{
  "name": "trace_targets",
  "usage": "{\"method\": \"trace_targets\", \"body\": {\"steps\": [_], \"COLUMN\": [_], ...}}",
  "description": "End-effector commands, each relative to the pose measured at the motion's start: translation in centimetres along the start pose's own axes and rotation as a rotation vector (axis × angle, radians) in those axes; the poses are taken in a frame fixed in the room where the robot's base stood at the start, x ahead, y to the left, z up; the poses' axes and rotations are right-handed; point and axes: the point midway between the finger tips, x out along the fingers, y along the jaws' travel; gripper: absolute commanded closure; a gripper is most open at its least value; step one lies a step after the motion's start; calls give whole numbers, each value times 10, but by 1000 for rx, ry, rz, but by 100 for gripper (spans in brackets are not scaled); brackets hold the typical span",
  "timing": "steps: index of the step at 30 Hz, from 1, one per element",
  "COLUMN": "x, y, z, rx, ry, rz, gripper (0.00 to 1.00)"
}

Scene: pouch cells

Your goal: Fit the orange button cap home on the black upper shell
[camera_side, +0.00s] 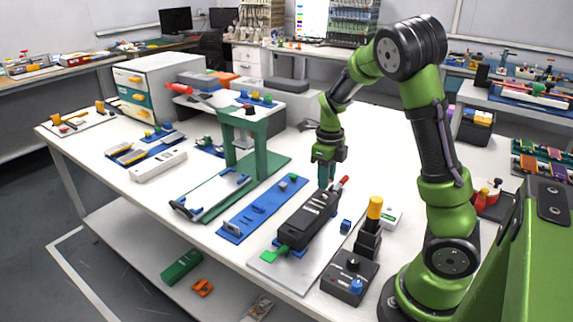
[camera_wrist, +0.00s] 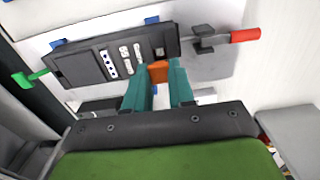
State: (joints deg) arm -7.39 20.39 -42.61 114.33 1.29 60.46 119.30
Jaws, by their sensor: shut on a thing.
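The black upper shell (camera_side: 303,222) lies on a pale plate on the bench in the side view. In the wrist view the shell (camera_wrist: 88,67) spans the upper left, with several white and dark details on its face. My gripper (camera_side: 325,182) points down over the shell's far end. In the wrist view the teal fingers of my gripper (camera_wrist: 161,78) are shut on the orange button cap (camera_wrist: 158,72). The cap sits at the shell's near edge, towards its right end. I cannot tell whether it touches the shell. In the side view the cap is hidden.
A red-handled clamp (camera_wrist: 244,36) stands at the shell's right end, a green handle (camera_wrist: 30,77) at its left. In the side view, a blue tray (camera_side: 262,207) lies left of the shell. A black post with a yellow top (camera_side: 375,208) and a small blue block (camera_side: 346,225) stand right.

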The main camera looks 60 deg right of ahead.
Motion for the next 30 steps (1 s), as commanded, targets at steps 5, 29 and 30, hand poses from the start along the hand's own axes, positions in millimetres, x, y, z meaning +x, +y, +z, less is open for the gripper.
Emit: {"method": "trace_targets", "body": {"steps": [5, 29, 30], "x": [13, 20, 20], "y": [0, 0, 0], "z": [0, 0, 0], "rx": [0, 0, 0], "ry": [2, 0, 0], "rz": [1, 0, 0], "gripper": [100, 100, 100]}}
